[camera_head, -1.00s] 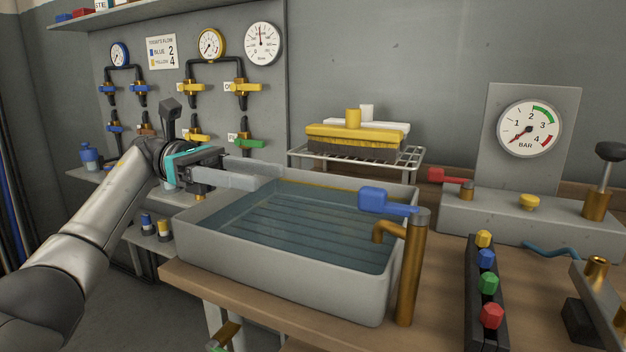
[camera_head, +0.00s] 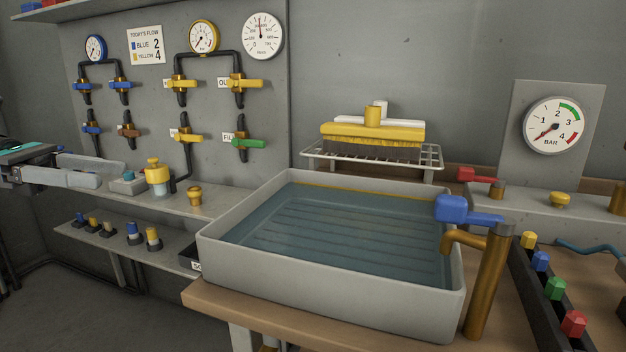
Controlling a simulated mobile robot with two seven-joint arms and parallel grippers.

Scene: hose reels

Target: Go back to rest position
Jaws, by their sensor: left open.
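My left gripper (camera_head: 95,170) is at the left edge of the head view. Its two grey fingers are apart with nothing between them. It is beside the wall shelf (camera_head: 215,206) and clear of the sink. The grey sink (camera_head: 330,304) stands on the wooden bench with water (camera_head: 345,228) in it. My right gripper is not in view.
A brass tap (camera_head: 488,280) with a blue lever stands at the sink's front right corner. A yellow-capped bottle (camera_head: 157,177) and a brass fitting (camera_head: 194,196) stand on the shelf near my left gripper. Yellow brushes (camera_head: 372,132) lie on a wire rack behind the sink.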

